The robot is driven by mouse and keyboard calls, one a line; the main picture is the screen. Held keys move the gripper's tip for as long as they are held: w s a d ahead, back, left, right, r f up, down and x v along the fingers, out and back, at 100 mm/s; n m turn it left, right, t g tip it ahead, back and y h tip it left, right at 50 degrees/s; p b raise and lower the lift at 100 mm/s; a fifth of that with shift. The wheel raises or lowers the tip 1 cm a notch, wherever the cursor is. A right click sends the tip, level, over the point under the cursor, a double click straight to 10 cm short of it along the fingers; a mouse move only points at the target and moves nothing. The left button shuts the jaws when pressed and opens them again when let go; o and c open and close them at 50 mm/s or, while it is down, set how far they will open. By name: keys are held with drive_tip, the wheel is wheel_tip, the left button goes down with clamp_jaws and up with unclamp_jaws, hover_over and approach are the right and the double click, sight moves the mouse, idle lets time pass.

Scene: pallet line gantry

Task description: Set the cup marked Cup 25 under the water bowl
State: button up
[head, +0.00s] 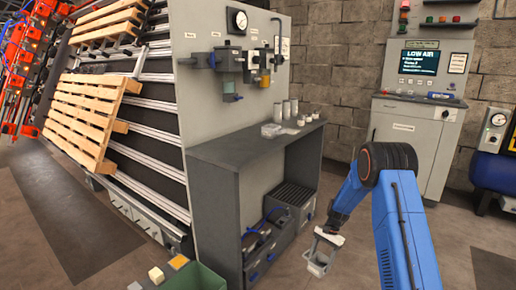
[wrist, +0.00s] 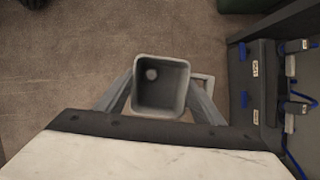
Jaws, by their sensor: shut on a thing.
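My gripper (head: 321,249) is shut on a grey, square-mouthed cup (wrist: 162,84) and holds it low, in front of the bench's right side. In the wrist view the cup sits between my two fingers (wrist: 160,92), mouth facing the camera, with a handle-like loop at its right. A small pale round spot shows inside it. The cup also shows in the head view (head: 318,265). No marking on it can be read. What looks like the water bowl (head: 229,91), bluish and clear, hangs under a grey filter unit on the panel, well up and left of my gripper.
A grey bench (head: 240,150) stands below the panel, with several grey canisters (head: 286,108) at its back right. Drawers or bins with blue parts (head: 262,238) fill its lower space. A control cabinet (head: 418,100) reads LOW AIR. A pallet (head: 90,110) leans at left.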

drive_tip(key=shift+d+f, duration=0.35)
drive_tip(key=shift+d, duration=0.05)
drive_tip(key=shift+s+d+f, duration=0.1)
drive_tip(key=shift+s+f, duration=0.1)
drive_tip(key=s+f+n+g+h, duration=0.1)
drive_tip(key=s+f+n+h, duration=0.2)
drive_tip(key=s+n, duration=0.3)
drive_tip(key=shift+s+f+n+g, duration=0.25)
drive_tip(key=shift+f+n, duration=0.6)
drive_tip(key=shift+n, duration=1.05)
drive_tip(key=shift+w, duration=0.1)
